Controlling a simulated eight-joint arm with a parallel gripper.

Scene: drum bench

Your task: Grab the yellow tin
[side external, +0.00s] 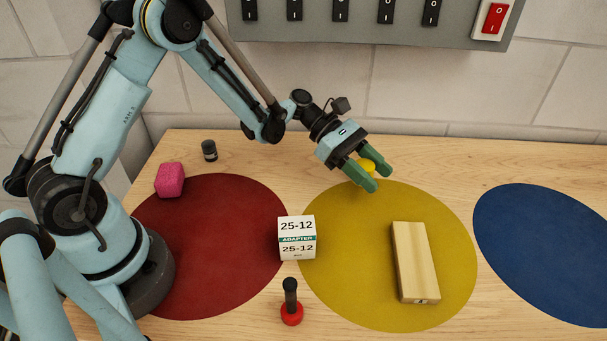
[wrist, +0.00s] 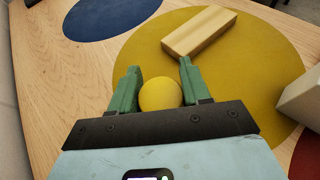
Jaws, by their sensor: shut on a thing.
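The yellow tin (wrist: 160,94) shows as a round yellow top between the two green fingers of my gripper (wrist: 160,85) in the wrist view. My gripper is shut on it. In the side external view my gripper (side external: 372,173) is at the back edge of the yellow disc (side external: 360,290), and a small part of the yellow tin (side external: 366,164) shows between the fingers. The rest of the tin is hidden by the fingers. I cannot tell whether it touches the bench.
A wooden block (side external: 415,262) lies on the yellow disc. A white adapter box (side external: 297,238) stands between the red (side external: 215,270) and yellow discs. A red-based black-handled object (side external: 291,305), a pink block (side external: 170,180) and a dark cylinder (side external: 209,150) stand nearby. The blue disc (side external: 550,250) is clear.

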